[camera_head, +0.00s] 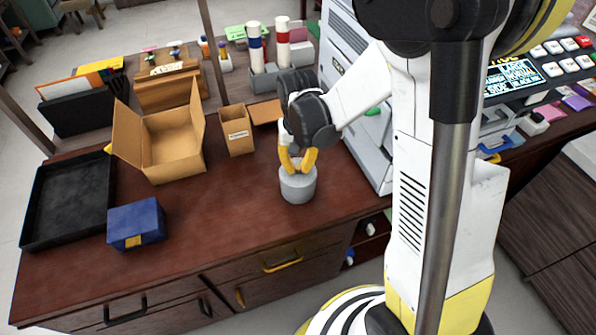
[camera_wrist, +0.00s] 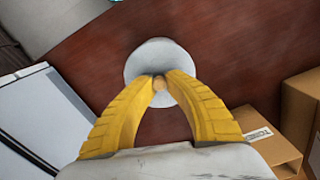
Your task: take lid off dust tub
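The dust tub (camera_head: 298,191) is a grey, round tub standing upright near the front of the dark wooden desk. Its pale, round lid (camera_wrist: 148,58) is seen from above in the wrist view, with a small tan knob (camera_wrist: 159,84) at its middle. My gripper (camera_head: 297,167) is right above the tub, pointing down. In the wrist view, the yellow fingers of my gripper (camera_wrist: 160,80) come together with the knob between their tips. The lid appears to sit on the tub; I cannot see a gap. The inside of the tub is hidden.
A small cardboard box (camera_head: 237,130) and an open carton (camera_head: 172,145) stand left of the tub. A blue box (camera_head: 136,223) and a black tray (camera_head: 68,205) are further left. A white machine (camera_head: 366,140) stands close on the right.

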